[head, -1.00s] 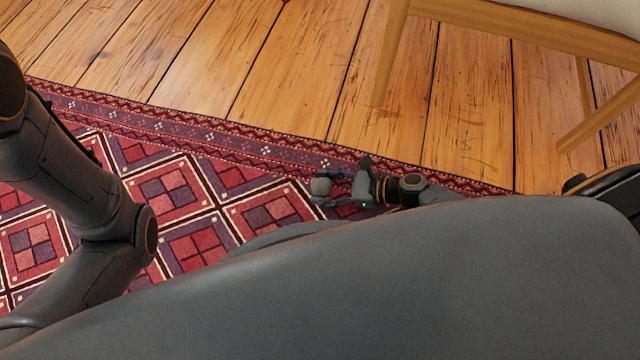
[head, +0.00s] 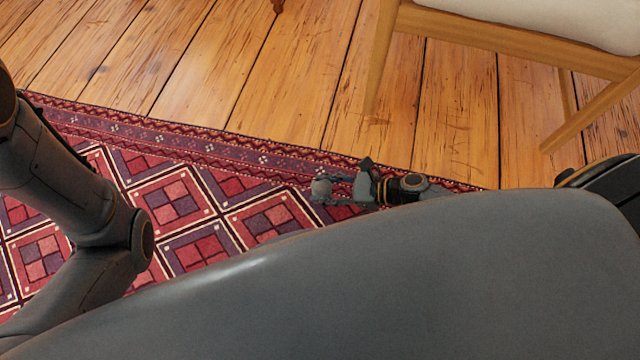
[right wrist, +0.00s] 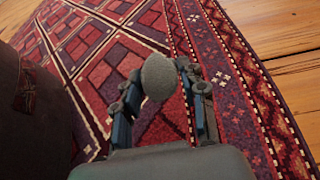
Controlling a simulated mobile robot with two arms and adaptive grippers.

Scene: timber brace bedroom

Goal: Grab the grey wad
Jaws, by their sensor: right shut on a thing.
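The grey wad (head: 321,188) is a small rounded lump at the tips of my right gripper (head: 330,190) in the head view. In the right wrist view the wad (right wrist: 159,76) sits between the fingertips of the right gripper (right wrist: 158,84), which is shut on it. The fingers flank the wad on both sides. Whether the wad touches the rug below is hard to tell. My left arm shows at the left of the head view, but its gripper is out of the frame.
A red and purple patterned rug (head: 215,205) lies under the gripper. Beyond its border is a bare plank floor (head: 250,70). A wooden chair (head: 480,38) with a pale seat stands at the upper right, its leg near the right gripper. Floor at the upper left is clear.

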